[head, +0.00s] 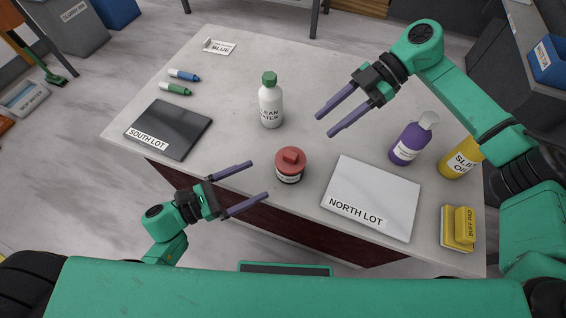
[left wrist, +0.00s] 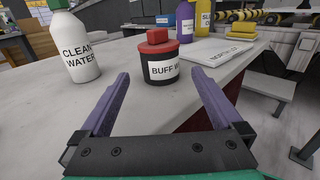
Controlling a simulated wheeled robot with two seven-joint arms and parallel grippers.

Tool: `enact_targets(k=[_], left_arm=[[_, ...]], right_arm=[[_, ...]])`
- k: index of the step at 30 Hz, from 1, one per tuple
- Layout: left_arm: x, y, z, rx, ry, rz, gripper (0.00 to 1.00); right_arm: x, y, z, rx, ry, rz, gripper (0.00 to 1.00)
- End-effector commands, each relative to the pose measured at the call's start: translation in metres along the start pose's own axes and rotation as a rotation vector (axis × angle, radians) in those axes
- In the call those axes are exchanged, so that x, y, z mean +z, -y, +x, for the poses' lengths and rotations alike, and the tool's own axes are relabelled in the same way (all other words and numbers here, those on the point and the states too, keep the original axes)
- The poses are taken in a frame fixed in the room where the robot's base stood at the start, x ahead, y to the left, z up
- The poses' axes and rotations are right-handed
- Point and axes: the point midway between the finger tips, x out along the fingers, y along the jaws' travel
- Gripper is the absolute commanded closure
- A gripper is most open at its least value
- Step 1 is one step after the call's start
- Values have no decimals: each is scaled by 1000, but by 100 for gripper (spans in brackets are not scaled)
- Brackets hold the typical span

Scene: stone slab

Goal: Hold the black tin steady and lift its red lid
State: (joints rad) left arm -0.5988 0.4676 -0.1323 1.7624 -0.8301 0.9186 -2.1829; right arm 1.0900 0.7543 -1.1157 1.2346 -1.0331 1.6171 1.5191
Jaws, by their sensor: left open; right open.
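The black tin (head: 290,177) stands upright near the front edge of the slab, with its red lid (head: 291,158) on top. The lid has a square red knob. In the left wrist view the tin (left wrist: 154,80) shows a white label reading "BUFF W", partly cut off, under the lid (left wrist: 157,47). My left gripper (head: 260,179) is open and empty, its fingers pointing at the tin from the left, apart from it. It also shows in the left wrist view (left wrist: 160,85). My right gripper (head: 324,124) is open and empty above the slab, behind and right of the tin.
A white bottle (head: 271,107) stands behind the tin. A white "NORTH LOT" plate (head: 375,190) lies to the right, a dark "SOUTH LOT" plate (head: 175,125) to the left. A purple bottle (head: 408,144), yellow bottle (head: 460,160) and yellow pad (head: 458,228) stand at right. The slab's back middle is clear.

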Motion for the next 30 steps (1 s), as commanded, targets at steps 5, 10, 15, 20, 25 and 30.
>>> enact_targets(k=[5, 10, 15, 20, 25, 30], left_arm=[[1, -1, 46, 0, 4, 2, 0], [1, -1, 84, 2, 2, 0, 0], [0, -1, 104, 2, 0, 0, 0], [0, -1, 107, 2, -1, -1, 0], [0, -1, 107, 2, -1, -1, 23], [0, -1, 106, 2, -1, -1, 23]], right_arm=[[0, 0, 0, 0, 0, 0, 50], [0, 0, 0, 0, 0, 0, 50], [0, 0, 0, 0, 0, 0, 50], [0, 0, 0, 0, 0, 0, 50], [0, 0, 0, 0, 0, 0, 50], [0, 0, 0, 0, 0, 0, 50]])
